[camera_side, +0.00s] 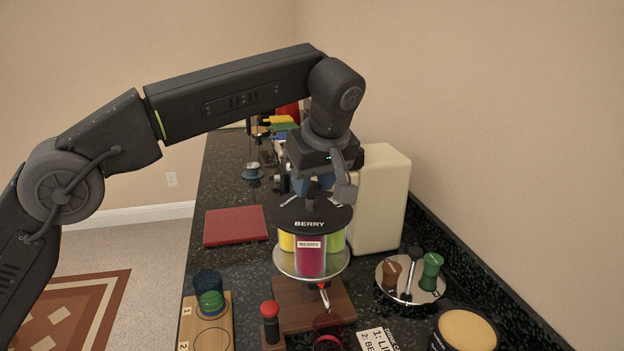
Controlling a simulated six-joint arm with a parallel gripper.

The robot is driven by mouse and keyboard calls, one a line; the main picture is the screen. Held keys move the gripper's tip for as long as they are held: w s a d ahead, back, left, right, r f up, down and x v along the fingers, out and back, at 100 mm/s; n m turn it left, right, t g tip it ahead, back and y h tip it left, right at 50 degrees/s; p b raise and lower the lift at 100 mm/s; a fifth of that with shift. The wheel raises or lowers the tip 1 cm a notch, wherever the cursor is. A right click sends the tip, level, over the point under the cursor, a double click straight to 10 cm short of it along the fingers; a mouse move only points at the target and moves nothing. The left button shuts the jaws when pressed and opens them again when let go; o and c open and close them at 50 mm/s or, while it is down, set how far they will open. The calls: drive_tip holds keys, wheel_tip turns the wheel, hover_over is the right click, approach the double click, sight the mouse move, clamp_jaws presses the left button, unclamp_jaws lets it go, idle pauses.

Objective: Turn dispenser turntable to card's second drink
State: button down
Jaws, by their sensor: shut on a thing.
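The dispenser turntable (312,218) has a black top marked BERRY at the front. Below it, a magenta container labelled BERRY (310,257) faces the camera, with a yellow one (287,241) to its left and a green one (336,241) to its right. It stands over a wooden base (290,310) with a small metal spout in front. My gripper (316,187) points down over the top and is shut on the turntable's central knob, which it partly hides. The drink card (375,338) at the bottom edge is cut off; its lines begin "1: LI" and "2: BE".
A wooden board (222,330) marked 1 and 2 holds a blue cup and green piece at spot 1. A red-topped peg (270,312) stands beside it. A round tray (388,277) with brown and green pieces is right. A cream box (380,200) stands close behind the turntable.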

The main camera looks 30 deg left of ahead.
drive_tip(key=shift+w+n+g, duration=0.1)
drive_tip(key=shift+n+g, duration=0.3)
drive_tip(key=shift+n, duration=1)
drive_tip(key=c, duration=0.7)
unclamp_jaws()
drive_tip(key=shift+y, duration=0.3)
